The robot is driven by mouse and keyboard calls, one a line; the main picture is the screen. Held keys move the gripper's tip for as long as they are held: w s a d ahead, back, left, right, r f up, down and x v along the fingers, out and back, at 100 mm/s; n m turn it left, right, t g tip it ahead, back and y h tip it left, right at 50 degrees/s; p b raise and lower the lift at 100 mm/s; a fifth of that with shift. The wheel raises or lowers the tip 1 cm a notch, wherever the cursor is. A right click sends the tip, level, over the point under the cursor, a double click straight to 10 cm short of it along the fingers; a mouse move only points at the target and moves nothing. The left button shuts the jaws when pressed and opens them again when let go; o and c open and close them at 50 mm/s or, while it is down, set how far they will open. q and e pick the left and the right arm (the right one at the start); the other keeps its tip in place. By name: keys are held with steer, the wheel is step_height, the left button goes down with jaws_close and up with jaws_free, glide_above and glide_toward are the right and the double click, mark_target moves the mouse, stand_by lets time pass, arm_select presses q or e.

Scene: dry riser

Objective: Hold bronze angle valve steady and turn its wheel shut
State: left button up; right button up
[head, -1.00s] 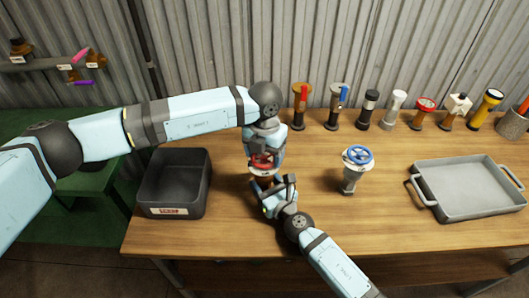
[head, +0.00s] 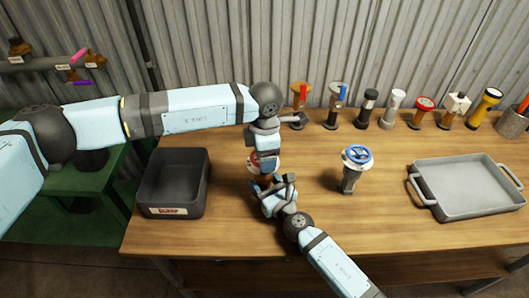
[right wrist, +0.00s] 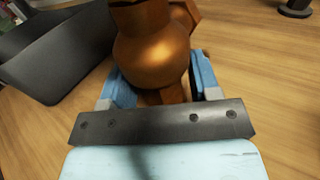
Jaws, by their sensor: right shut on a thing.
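The bronze angle valve stands on the wooden table, mostly hidden by my grippers in the head view; its red wheel (head: 251,166) shows at the edges of my left gripper. In the right wrist view the rounded bronze body (right wrist: 152,55) fills the top middle. My right gripper (head: 272,187) is shut on the valve body from the front, with a blue finger on either side. My left gripper (head: 265,165) points down over the red wheel from above. Its fingertips overlap the wheel, and I cannot tell whether they grip it.
A black bin (head: 147,192) stands left of the valve. A valve with a blue wheel (head: 354,164) stands to the right, and a grey tray (head: 425,203) lies further right. Several valves and torches line the back edge, including a yellow torch (head: 487,102). The front right tabletop is clear.

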arm_select(q)
steer(key=m, duration=0.4)
steer(key=shift+m, duration=0.3)
steer(key=m, duration=0.3)
steer(key=shift+s+m, duration=0.1)
steer(key=shift+m, duration=0.2)
steer(key=m, duration=0.3)
steer(key=shift+m, duration=0.3)
steer(key=m, duration=0.4)
steer(key=shift+s+a+m, duration=0.1)
steer(key=shift+a+m, duration=0.05)
steer(key=shift+m, duration=0.15)
steer(key=m, duration=0.8)
steer(key=shift+a, duration=0.15)
steer(key=m, duration=0.3)
steer(key=shift+m, duration=2.2)
